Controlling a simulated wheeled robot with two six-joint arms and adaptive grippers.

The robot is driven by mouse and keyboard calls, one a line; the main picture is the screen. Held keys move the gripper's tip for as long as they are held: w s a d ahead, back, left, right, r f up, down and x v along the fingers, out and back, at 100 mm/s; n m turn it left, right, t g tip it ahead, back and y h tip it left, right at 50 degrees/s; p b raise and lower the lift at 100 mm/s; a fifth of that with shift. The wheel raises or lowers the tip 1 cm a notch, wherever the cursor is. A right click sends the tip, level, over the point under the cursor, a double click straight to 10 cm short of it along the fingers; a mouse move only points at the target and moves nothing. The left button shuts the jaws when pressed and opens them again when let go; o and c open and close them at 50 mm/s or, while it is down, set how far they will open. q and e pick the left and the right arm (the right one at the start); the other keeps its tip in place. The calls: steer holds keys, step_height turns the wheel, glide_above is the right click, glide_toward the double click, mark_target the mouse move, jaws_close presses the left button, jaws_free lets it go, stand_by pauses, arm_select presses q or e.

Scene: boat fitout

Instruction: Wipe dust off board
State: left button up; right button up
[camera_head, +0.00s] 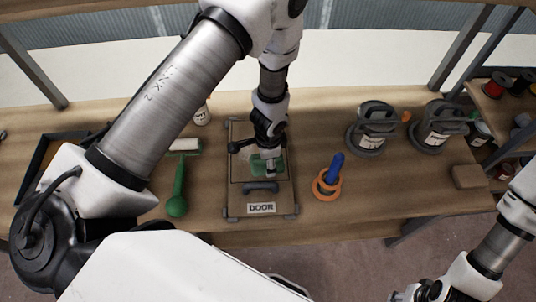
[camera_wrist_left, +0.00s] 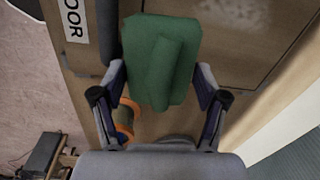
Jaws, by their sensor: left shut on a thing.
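The board (camera_head: 240,192) lies flat on the bench, a brown panel with grey corner pieces, a grey handle and a "DOOR" label; part of it shows in the left wrist view (camera_wrist_left: 265,60). My left gripper (camera_head: 264,152) is over the board, shut on a green block (camera_head: 258,166) with a raised ridge. The block (camera_wrist_left: 160,60) sits between the fingers in the left wrist view; whether it touches the board is unclear. A speckled greyish dust patch (camera_wrist_left: 236,12) shows on the panel beyond the block. My right gripper (camera_head: 425,291) is at the bottom right, off the bench; its jaws are unclear.
A green-handled tool with a white head (camera_head: 178,190) lies left of the board, near a dark tray (camera_head: 40,165). Right of it are a blue-handled piece with orange rings (camera_head: 330,178), two grey lifters (camera_head: 372,130) and a brown block (camera_head: 468,177). The front right bench is clear.

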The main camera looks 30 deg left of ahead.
arm_select(q)
steer(key=shift+w+r, duration=0.15)
arm_select(e)
steer(key=shift+w+r, duration=0.1)
steer(key=shift+r, duration=0.1)
arm_select(q)
steer(key=shift+r, duration=0.1)
arm_select(e)
steer(key=shift+r, duration=0.1)
arm_select(q)
step_height(320, 180, up, 3)
steer(key=p, duration=0.3)
arm_select(e)
step_height(320, 180, up, 3)
steer(key=shift+f, duration=0.15)
arm_select(q)
steer(key=shift+a, duration=0.1)
